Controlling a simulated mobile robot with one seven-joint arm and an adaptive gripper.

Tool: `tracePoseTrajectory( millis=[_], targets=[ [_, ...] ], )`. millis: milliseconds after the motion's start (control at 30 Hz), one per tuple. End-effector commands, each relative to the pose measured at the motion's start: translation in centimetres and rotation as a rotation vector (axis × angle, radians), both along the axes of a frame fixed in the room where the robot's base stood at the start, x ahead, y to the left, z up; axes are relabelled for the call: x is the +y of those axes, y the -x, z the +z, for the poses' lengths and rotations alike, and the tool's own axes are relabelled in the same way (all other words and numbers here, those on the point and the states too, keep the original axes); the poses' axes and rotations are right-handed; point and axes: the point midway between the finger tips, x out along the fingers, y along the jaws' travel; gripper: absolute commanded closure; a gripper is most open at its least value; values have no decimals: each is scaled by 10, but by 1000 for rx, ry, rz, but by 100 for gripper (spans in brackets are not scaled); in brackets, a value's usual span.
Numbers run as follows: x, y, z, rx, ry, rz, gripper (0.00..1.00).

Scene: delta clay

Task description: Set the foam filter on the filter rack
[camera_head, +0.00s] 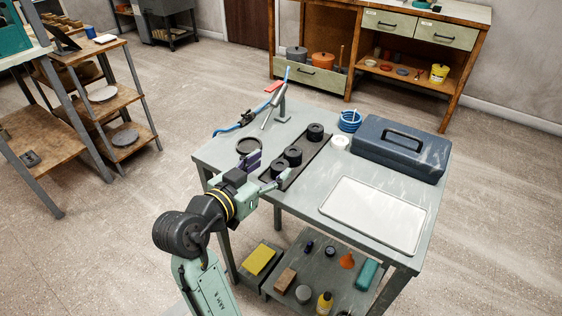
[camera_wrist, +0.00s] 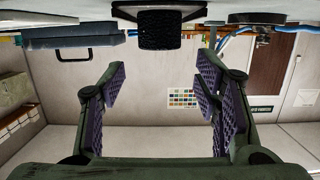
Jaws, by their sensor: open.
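A long dark rack (camera_head: 304,158) lies on the grey-green table, with several black round cylinders on it. The near one (camera_head: 279,169) stands closest to my gripper; I cannot tell for certain which piece is the foam filter. In the wrist view, which looks upside down, a black, rough, foam-like cylinder (camera_wrist: 159,31) stands on a dark base, centred ahead of my fingers. My gripper (camera_head: 266,170) is open and empty at the near end of the rack. Its purple pads show wide apart in the wrist view (camera_wrist: 160,88), with nothing between them.
A black ring-like dish (camera_head: 248,146) lies left of the rack. A blue toolbox (camera_head: 399,148), a blue coil (camera_head: 350,121) and a white roll (camera_head: 340,142) stand right of it. A white tray (camera_head: 374,214) lies at front right.

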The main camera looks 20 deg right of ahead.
Motion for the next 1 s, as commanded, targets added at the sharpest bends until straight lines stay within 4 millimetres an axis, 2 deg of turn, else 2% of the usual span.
tracePoseTrajectory(
  millis=[167,367,567,667,767,867,900,933,1000],
  targets=[
    [21,15,5,-2,0,2,43],
    [27,21,7,-1,0,-1,43],
    [29,20,9,-4,2,9,43],
    [50,4,22,-36,25,99,43],
    [101,-23,54,-115,79,300,43],
    [183,-42,103,-253,151,575,43],
    [218,-43,125,-322,178,686,43],
    [244,-40,141,-375,197,765,43],
    [303,-23,180,-512,233,944,43]
  ],
)
